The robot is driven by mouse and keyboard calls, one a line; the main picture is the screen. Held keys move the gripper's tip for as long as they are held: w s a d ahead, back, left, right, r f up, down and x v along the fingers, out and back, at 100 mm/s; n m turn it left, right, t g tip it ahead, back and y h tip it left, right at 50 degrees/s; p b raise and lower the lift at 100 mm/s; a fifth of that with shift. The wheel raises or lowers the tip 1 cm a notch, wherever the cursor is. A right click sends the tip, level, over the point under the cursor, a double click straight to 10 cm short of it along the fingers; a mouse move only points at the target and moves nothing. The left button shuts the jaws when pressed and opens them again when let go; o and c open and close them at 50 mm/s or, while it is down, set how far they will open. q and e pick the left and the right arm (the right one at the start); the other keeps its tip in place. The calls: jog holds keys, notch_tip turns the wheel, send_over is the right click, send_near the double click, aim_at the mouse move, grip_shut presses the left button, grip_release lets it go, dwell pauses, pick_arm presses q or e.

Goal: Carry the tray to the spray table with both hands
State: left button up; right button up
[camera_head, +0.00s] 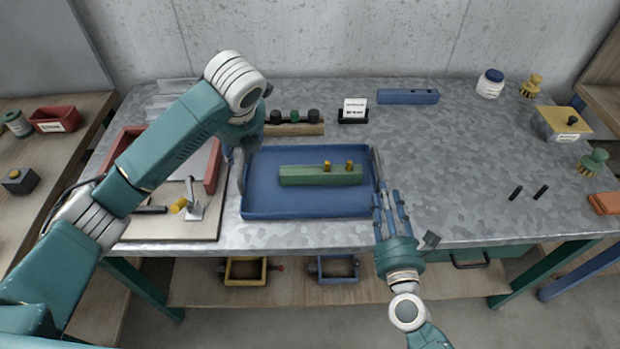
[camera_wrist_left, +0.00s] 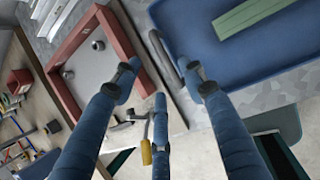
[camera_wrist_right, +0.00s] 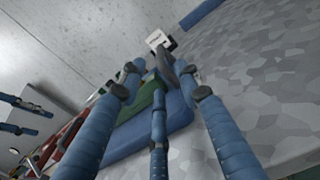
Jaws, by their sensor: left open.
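The blue tray (camera_head: 265,200) lies flat on the grey metal table, with a grey upright handle at each end. It holds a long green block (camera_head: 310,175) with two yellow pegs. My left gripper (camera_head: 243,160) is by the tray's left handle, partly hidden by its own arm. In the left wrist view its fingers are spread, with the left handle (camera_wrist_left: 166,60) between them and no clear contact. My right gripper (camera_head: 388,198) is open at the tray's right end, fingers pointing away toward the right handle (camera_head: 377,160). The right wrist view shows spread fingers around that handle (camera_wrist_right: 183,75).
A red-walled open box (camera_head: 213,165) and a small metal clamp (camera_head: 193,205) sit left of the tray. Behind it are a wooden rack (camera_head: 295,129), a small sign (camera_head: 354,108) and a blue bar (camera_head: 408,96). The tabletop right of the tray is mostly clear.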

aim_at(379, 163)
pick_arm(q)
jog(key=x, duration=1)
jog(key=shift+w+a+f, duration=0.1)
jog(key=shift+w+f, duration=0.1)
jog(key=shift+f, duration=0.1)
pick_arm(e)
jog(key=w, duration=1)
jog(key=shift+w+a, duration=0.35)
jog(key=shift+a, duration=0.05)
pick_arm(q)
jog(key=shift+c, duration=0.3)
pick_arm(e)
jog(key=shift+c, duration=0.3)
pick_arm(q)
jog(key=c, duration=0.9)
pick_arm(e)
grip_shut()
pick_arm(q)
grip_shut()
